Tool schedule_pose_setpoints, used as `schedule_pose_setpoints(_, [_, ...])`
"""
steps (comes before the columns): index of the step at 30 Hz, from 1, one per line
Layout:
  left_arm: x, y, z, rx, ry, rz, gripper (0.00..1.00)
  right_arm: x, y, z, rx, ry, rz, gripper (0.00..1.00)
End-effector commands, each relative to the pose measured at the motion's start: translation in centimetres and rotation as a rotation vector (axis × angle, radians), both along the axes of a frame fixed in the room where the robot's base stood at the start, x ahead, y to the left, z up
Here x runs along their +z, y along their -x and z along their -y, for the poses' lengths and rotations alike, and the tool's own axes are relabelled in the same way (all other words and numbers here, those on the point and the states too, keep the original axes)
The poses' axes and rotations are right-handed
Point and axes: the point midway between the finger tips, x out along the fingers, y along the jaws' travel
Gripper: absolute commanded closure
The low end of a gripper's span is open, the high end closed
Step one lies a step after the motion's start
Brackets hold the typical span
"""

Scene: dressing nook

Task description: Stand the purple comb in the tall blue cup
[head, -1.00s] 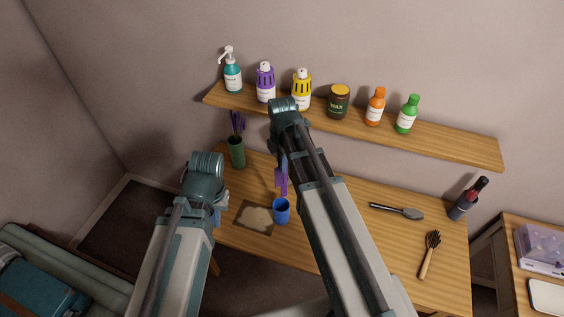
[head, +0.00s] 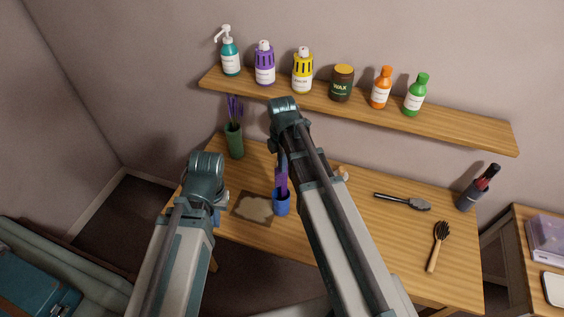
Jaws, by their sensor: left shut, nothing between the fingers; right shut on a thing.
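The tall blue cup (head: 282,206) stands upright on the wooden table, beside a brown mat with a pale patch. The purple comb (head: 281,180) is upright just above it, and its lower end overlaps the cup's mouth. I cannot tell for certain whether the lower end is inside the cup or behind its rim. My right gripper (head: 283,160) is shut on the comb's upper part, its fingers mostly hidden by my arm. My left gripper (head: 218,217) is shut and empty, left of the mat and mostly hidden behind its own wrist.
A green vase (head: 235,141) with purple stems stands at the table's back left. The mat (head: 251,208) lies left of the cup. A grey-headed brush (head: 405,201), a wooden-handled brush (head: 438,246) and a dark holder (head: 470,195) are right. A shelf (head: 450,131) with several bottles hangs above.

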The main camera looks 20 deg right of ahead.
Motion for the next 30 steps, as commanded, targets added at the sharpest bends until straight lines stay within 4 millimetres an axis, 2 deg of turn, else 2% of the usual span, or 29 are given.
schedule_pose_setpoints(1, [-0.8, 0.0, 0.0, -0.001, 0.0, 0.0, 1.0, -0.8, 0.0, 0.0, 0.0, 0.0, 0.0, 1.0])
schedule_pose_setpoints(9, [-2.6, 0.0, 0.0, 0.001, 0.0, 0.0, 1.0, -2.6, 0.0, 0.0, 0.0, 0.0, 0.0, 1.0])
schedule_pose_setpoints(22, [-3.0, 0.0, 0.0, 0.001, 0.0, 0.0, 1.0, -2.9, 0.0, 0.0, 0.0, 0.0, 0.0, 1.0])
schedule_pose_setpoints(24, [-3.0, 0.0, 0.0, 0.001, 0.0, 0.0, 1.0, -2.9, 0.0, 0.0, 0.0, 0.0, 0.0, 0.83])
schedule_pose_setpoints(28, [-3.0, 0.0, 0.0, 0.001, 0.0, 0.0, 1.0, -3.0, 0.0, 0.0, 0.0, 0.0, 0.0, 0.6])
schedule_pose_setpoints(30, [-3.0, 0.0, 0.0, 0.001, 0.0, 0.0, 1.0, -3.0, 0.0, 0.0, 0.0, 0.0, 0.0, 0.59])
